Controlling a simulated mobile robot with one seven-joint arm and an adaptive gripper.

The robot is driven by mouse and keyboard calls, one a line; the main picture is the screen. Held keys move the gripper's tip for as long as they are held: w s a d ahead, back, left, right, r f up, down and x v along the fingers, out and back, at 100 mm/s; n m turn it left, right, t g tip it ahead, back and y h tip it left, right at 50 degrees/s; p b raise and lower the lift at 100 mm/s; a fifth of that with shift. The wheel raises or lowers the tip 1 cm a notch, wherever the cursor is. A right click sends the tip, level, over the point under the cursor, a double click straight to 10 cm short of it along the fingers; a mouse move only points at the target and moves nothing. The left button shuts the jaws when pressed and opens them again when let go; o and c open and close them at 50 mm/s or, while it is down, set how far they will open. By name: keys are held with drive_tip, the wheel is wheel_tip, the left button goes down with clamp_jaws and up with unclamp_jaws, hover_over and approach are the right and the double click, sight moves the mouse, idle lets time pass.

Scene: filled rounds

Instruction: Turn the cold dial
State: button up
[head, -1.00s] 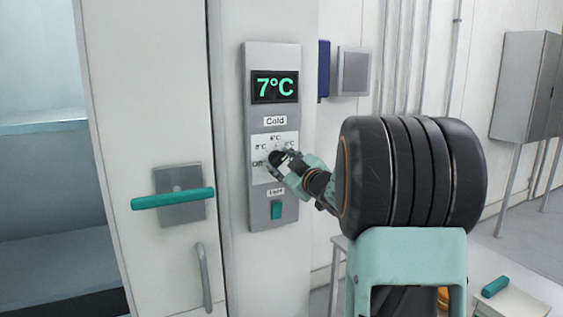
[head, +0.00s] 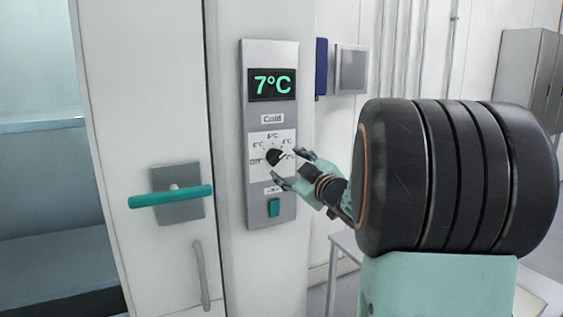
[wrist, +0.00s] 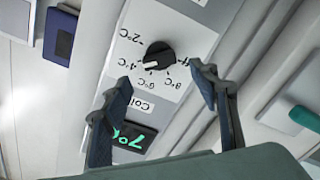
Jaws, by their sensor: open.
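The cold dial (head: 273,157) is a round black knob on a white scale plate, under the "Cold" label on a grey wall panel (head: 286,110). Its white mark points to the upper right, toward 4°C; the dial also shows in the wrist view (wrist: 158,56), with its mark toward the 4°C print. The display (head: 272,84) reads 7°C in green. My gripper (head: 289,168) is open and empty, just right of and in front of the dial, apart from it. In the wrist view, its fingers (wrist: 161,76) stand wide on either side, with the dial beyond them.
Below the dial is a small label and a teal rocker switch (head: 274,208). Left of the panel is a white door with a teal lever handle (head: 172,197) and a grey pull (head: 201,275). A blue box (head: 321,67) and a grey box (head: 351,68) hang to the right.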

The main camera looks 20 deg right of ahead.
drive_tip(key=s, duration=0.5)
drive_tip(key=shift+s+d, duration=0.1)
drive_tip(key=shift+s, duration=0.3)
